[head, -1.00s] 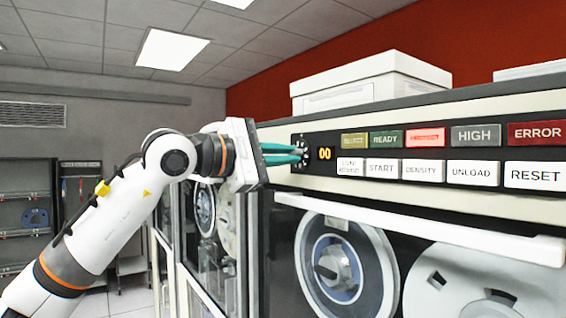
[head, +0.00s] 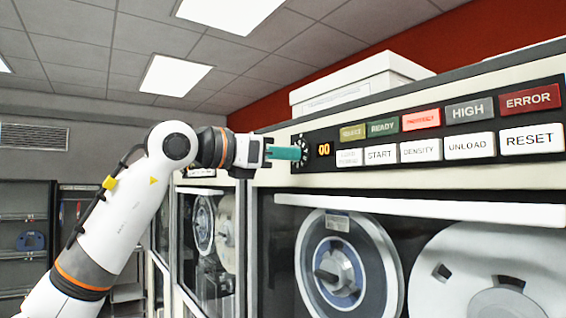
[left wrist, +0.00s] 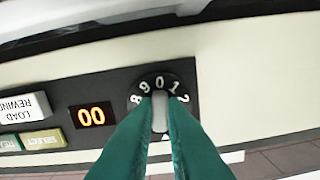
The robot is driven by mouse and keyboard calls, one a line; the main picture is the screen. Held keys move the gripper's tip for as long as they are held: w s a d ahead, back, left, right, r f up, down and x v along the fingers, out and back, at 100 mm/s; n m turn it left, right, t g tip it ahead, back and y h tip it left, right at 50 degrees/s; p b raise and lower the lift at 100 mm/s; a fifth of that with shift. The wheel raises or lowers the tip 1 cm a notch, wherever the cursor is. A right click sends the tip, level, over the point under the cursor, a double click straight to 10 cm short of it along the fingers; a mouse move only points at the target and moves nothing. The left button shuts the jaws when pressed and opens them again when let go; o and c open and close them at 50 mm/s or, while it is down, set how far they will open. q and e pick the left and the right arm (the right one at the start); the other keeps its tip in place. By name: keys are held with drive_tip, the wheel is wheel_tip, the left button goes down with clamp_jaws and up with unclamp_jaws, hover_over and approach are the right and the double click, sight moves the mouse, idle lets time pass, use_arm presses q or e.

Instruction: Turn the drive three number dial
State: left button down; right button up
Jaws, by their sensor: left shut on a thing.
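The number dial (head: 303,148) is a small black knob with white digits at the left end of the tape drive's control panel. In the left wrist view the dial (left wrist: 160,84) shows the digits 8, 9, 0, 1, 2 around a pale grip bar (left wrist: 160,110). My left gripper (head: 299,153) has teal fingers reaching the dial from the left. In the left wrist view the left gripper (left wrist: 160,122) is shut on the dial's grip bar, one finger on each side. The fingers hide the dial's lower part. My right gripper is out of view.
An orange display reading 00 (head: 323,149) sits right of the dial, followed by labelled buttons such as START (head: 380,155). A tape reel (head: 336,270) is behind glass below. A white box (head: 360,80) stands on top of the drive.

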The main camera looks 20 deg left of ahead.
use_arm(q)
drive_tip(key=shift+n+b, duration=1.6)
drive_tip(key=shift+n, duration=2.7)
drive_tip(key=c, duration=1.5)
unclamp_jaws()
drive_tip(key=b+v, duration=0.4)
drive_tip(key=v, duration=0.8)
